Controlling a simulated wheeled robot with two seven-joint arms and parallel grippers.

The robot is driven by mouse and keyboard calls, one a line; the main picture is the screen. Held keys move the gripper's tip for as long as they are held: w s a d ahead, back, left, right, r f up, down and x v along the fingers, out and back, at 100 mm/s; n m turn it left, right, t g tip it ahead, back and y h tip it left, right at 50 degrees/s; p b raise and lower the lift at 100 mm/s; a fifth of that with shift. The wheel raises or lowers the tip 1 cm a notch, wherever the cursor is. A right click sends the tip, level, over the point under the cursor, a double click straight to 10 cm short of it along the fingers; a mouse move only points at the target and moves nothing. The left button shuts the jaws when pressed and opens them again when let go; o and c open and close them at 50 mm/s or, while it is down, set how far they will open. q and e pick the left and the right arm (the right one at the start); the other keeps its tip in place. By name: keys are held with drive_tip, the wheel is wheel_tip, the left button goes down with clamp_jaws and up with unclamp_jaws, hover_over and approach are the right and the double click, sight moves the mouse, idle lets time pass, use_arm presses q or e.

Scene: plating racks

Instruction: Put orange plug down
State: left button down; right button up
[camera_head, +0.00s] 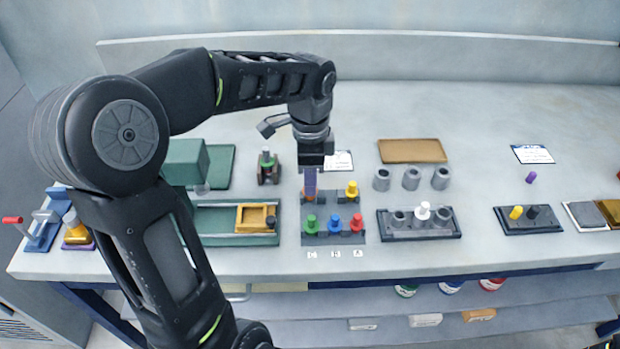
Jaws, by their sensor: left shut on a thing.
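My left gripper (310,186) reaches down from above the back of a grey rack (346,240). It is shut on the orange plug (309,197), of which only a little orange shows low between the fingers. The plug is at the rack's back left position; I cannot tell whether it touches the rack. A yellow plug (351,189) stands at the back right of the rack. Green (311,224), blue (335,223) and red (356,222) plugs stand along its front row. My right gripper is not in view.
Right of the rack, a dark tray (392,236) holds grey cups and a white plug (422,210). Grey cylinders (411,178) stand behind it, near a brown tray (412,151). Left is a green tray (215,240) with a yellow frame (256,217).

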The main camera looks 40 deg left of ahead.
use_arm(q)
drive_tip(key=shift+f, duration=0.1)
drive_tip(key=shift+f+b, duration=0.35)
drive_tip(key=c, duration=1.4)
unclamp_jaws()
drive_tip(key=shift+r, duration=0.3)
wheel_tip(320, 180, up, 9)
drive_tip(key=shift+f+p, duration=0.1)
drive_tip(key=shift+p, duration=0.3)
wheel_tip(320, 180, up, 4)
drive_tip(key=p, duration=0.2)
drive_tip(key=shift+f+p, duration=0.15)
drive_tip(key=shift+p, duration=0.2)
